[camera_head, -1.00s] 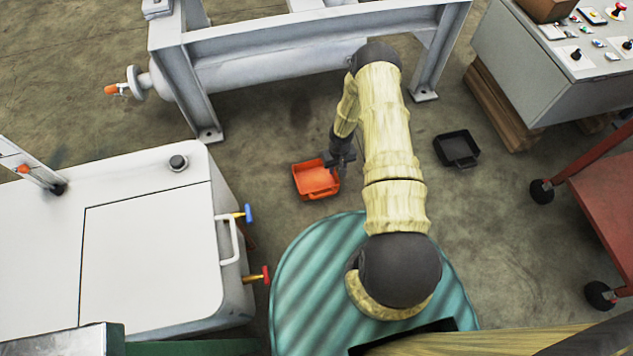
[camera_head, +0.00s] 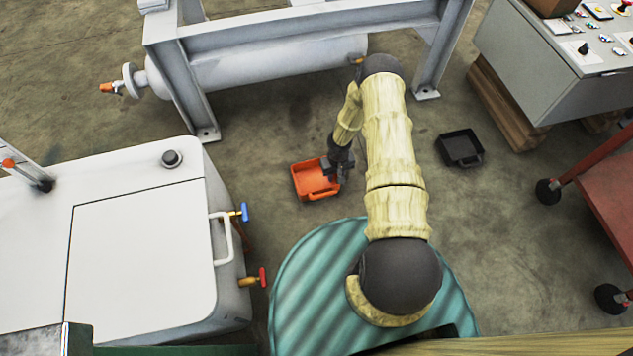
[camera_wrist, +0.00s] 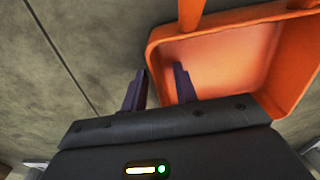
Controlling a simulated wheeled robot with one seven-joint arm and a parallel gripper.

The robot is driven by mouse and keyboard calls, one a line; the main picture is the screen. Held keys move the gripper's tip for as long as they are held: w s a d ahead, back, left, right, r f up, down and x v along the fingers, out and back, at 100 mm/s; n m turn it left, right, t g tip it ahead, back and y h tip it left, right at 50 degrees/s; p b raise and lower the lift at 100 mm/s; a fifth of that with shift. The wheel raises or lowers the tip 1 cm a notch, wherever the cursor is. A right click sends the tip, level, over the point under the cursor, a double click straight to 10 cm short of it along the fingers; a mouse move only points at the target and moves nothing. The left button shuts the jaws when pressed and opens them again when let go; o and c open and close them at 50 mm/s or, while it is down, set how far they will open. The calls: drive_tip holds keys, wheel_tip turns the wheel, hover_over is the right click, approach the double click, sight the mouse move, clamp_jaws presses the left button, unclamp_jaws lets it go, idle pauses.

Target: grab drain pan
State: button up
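An orange drain pan (camera_head: 312,180) lies on the concrete floor, below the grey frame in the head view. A black pan (camera_head: 460,147) of similar shape lies further right on the floor. My gripper (camera_head: 333,168) points down at the right side of the orange pan. In the wrist view, the orange pan (camera_wrist: 235,60) fills the upper right. My gripper's two dark fingers (camera_wrist: 158,85) are apart, with one side wall of the pan between them. One finger is outside the pan and the other is over its inside. I see no firm contact.
A grey metal frame with a horizontal cylinder (camera_head: 270,68) stands behind the pan. A white machine (camera_head: 140,240) with a handle and valves is at left. A control console (camera_head: 550,60) and a red cart (camera_head: 610,190) stand at right. The floor between the pans is bare.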

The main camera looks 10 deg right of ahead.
clamp_jaws()
wheel_tip(320, 180, up, 10)
drive_tip(key=p, duration=0.6)
idle(0.5)
